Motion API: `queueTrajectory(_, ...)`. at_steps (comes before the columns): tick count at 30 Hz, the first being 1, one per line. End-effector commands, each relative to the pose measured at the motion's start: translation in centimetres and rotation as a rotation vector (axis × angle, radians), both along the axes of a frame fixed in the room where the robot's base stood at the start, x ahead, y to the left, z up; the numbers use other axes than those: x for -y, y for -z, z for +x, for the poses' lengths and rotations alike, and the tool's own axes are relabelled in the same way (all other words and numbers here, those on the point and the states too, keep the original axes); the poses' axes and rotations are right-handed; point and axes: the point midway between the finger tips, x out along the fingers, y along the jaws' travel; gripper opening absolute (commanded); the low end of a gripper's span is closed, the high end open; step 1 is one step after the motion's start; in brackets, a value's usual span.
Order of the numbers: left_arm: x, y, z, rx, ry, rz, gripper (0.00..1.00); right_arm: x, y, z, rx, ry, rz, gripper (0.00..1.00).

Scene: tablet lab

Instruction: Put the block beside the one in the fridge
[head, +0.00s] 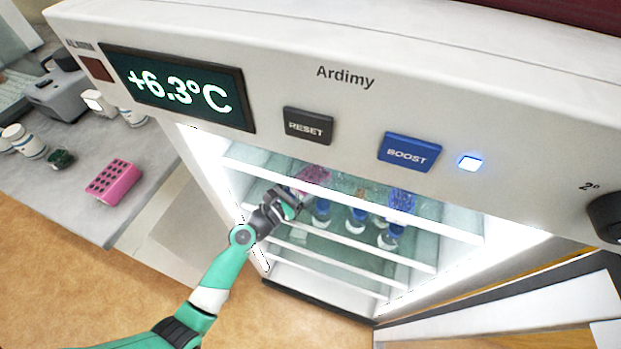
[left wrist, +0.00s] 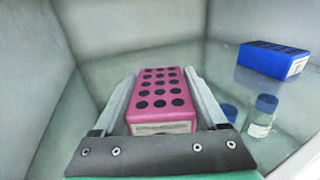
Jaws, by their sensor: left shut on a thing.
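My left gripper (head: 292,198) reaches through the open front of the lit fridge (head: 465,235). It is shut on a pink block with rows of dark holes (left wrist: 157,92), which lies lengthwise between the fingers. In the head view this pink block (head: 314,175) shows on the upper level behind the shelf's front edge. I cannot tell whether it touches the shelf. A blue block (head: 402,199) of similar make sits on the glass shelf to its right, apart from it. The blue block also shows in the left wrist view (left wrist: 272,59). My right gripper is not in view.
Several blue-capped bottles (head: 357,219) stand below the glass shelf. Another pink block (head: 113,182) lies on the grey counter (head: 80,218) at left, near white jars (head: 25,141). Fridge walls bound the left and back; glass between the two blocks looks clear.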

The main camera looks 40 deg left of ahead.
Motion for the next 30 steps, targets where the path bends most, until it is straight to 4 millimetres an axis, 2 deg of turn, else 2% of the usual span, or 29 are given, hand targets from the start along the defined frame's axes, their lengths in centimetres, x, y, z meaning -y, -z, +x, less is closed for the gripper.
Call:
queueTrajectory(1, 0.0, 0.2, 0.0, 0.000, 0.000, 0.000, 0.78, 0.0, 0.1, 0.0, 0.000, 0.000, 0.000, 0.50)
queueTrajectory(5, 0.0, 0.1, 0.0, 0.000, 0.000, 0.000, 1.00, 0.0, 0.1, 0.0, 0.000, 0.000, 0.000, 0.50)
queueTrajectory(14, 0.0, -0.4, -0.1, 0.000, 0.000, 0.000, 1.00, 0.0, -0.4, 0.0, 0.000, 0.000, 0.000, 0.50)
queueTrajectory(17, 0.0, -0.2, -1.5, -0.002, -0.001, -0.002, 1.00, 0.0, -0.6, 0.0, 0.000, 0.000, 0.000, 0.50)
queueTrajectory(27, 0.3, -0.1, -9.5, -0.003, -0.003, -0.002, 1.00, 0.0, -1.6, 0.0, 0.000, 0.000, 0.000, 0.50)
queueTrajectory(30, 0.3, -0.2, -11.0, -0.001, -0.003, -0.002, 1.00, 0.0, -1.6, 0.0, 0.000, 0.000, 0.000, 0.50)
